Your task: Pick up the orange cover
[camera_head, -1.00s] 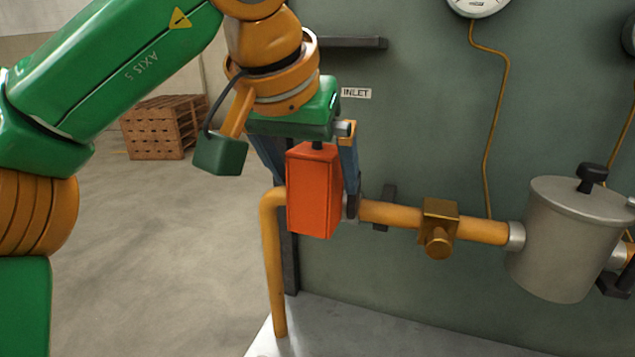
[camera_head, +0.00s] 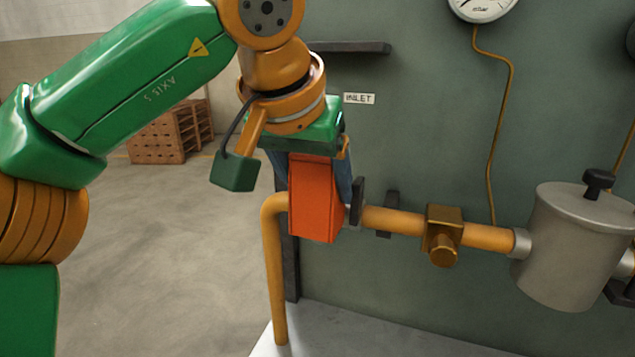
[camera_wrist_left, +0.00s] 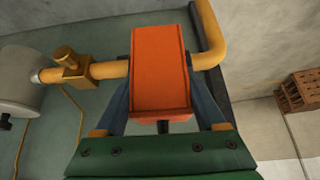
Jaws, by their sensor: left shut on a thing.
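The orange cover (camera_head: 314,208) is an upright box-shaped piece on the pipe line near the inlet, in front of the vertical pipe's bend. My left gripper (camera_head: 313,180) comes down on it from above, its blue fingers on either side, shut on it. In the left wrist view the cover (camera_wrist_left: 160,75) sits between the two fingers (camera_wrist_left: 160,98), and a short dark stem shows between it and the green palm. The cover hides part of the pipe behind it. I cannot tell whether it still touches the pipe. My right gripper is not in view.
The orange pipe (camera_head: 395,219) runs right through a brass valve body (camera_head: 443,235) to a grey canister (camera_head: 572,245). A green panel (camera_head: 430,130) stands close behind, with a dark shelf bar (camera_head: 350,47). A wooden crate (camera_head: 160,138) stands far left; the floor between is clear.

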